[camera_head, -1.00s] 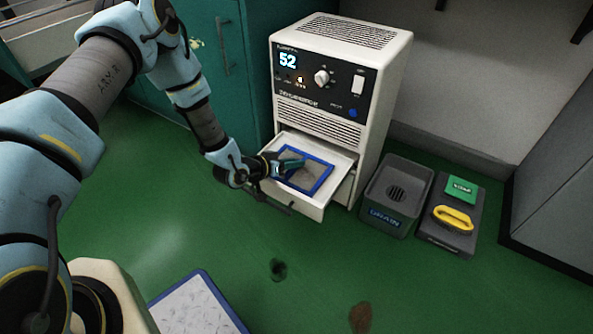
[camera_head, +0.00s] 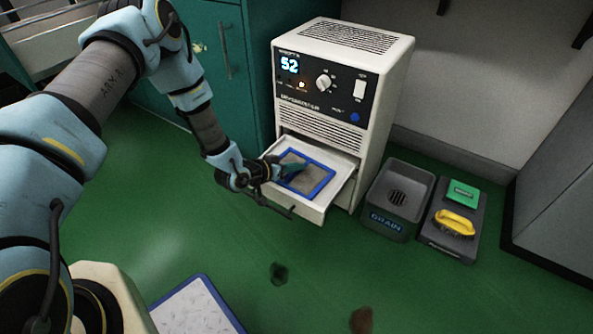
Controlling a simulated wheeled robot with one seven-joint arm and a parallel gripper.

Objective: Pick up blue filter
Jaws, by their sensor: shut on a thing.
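The blue filter (camera_head: 308,180) is a flat grey panel with a blue frame. It lies in, or just over, the pulled-out white drawer (camera_head: 314,213) at the foot of the white dehumidifier-like unit (camera_head: 372,100). My gripper (camera_head: 296,169) reaches in from the left and is shut on the filter near its left part. The fingertips are small and partly merge with the filter, so the exact grip is hard to see. I cannot tell whether the filter is lifted off the drawer floor.
A grey drain bin (camera_head: 377,218) and a dark tray (camera_head: 450,246) with a yellow-handled brush (camera_head: 455,223) and a green pad (camera_head: 463,192) stand right of the unit. A teal cabinet (camera_head: 222,80) is behind my arm. A blue-edged white mat (camera_head: 200,308) lies in front. Green floor between is clear apart from stains.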

